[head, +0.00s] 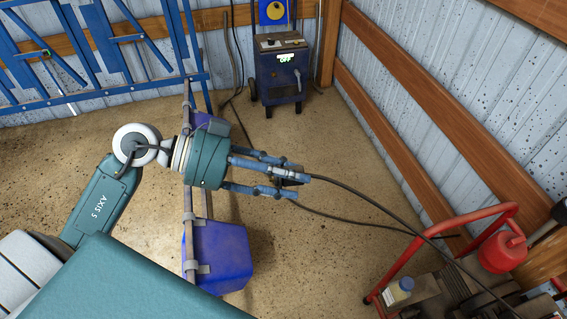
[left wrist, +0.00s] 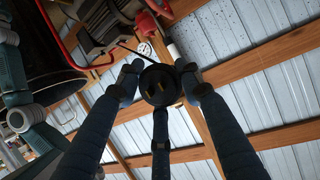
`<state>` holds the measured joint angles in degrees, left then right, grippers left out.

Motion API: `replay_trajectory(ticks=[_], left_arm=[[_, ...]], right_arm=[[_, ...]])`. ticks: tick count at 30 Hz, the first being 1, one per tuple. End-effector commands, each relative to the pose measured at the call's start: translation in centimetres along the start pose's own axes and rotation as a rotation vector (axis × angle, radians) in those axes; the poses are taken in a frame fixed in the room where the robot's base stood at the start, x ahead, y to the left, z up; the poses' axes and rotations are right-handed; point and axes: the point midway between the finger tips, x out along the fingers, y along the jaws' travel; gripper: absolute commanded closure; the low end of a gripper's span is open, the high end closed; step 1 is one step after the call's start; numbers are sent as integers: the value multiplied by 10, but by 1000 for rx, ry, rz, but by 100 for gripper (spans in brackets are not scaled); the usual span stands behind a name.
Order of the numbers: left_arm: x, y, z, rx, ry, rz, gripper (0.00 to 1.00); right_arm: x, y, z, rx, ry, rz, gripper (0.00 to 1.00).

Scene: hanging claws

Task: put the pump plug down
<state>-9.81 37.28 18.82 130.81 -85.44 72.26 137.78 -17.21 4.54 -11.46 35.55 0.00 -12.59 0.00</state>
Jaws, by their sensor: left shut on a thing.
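The pump plug (left wrist: 158,86) is round and black with metal prongs, and its face is turned to the camera in the left wrist view. In the head view the plug (head: 292,177) is a small dark shape, mostly hidden by fingers. My left gripper (head: 287,179) is shut on it and holds it up in the air. The blue fingers close around it from several sides, also in the left wrist view (left wrist: 158,92). A black cable (head: 375,206) runs from the plug to the lower right. My right gripper is not in view.
A blue machine (head: 280,70) reading OFF stands at the back wall. Blue bins (head: 220,256) hang on a rail below my arm. A red-framed cart (head: 440,245) with a red container (head: 502,251) stands at the lower right. Bare floor (head: 325,145) lies between.

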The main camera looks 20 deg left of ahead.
Motion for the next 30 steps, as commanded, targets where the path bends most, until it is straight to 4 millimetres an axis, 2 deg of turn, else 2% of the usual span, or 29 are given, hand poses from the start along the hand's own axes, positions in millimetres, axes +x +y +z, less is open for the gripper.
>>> replay_trajectory(ticks=[3,9,18,24,30], left_arm=[[13,8,-20,51,-1,107,90],[33,23,-47,116,1,264,90],[56,40,-77,187,2,446,90],[63,45,-85,210,1,504,90],[78,42,-81,240,1,585,90]], right_arm=[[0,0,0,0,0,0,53],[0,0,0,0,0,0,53],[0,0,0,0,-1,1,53],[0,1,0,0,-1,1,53],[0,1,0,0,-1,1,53]])
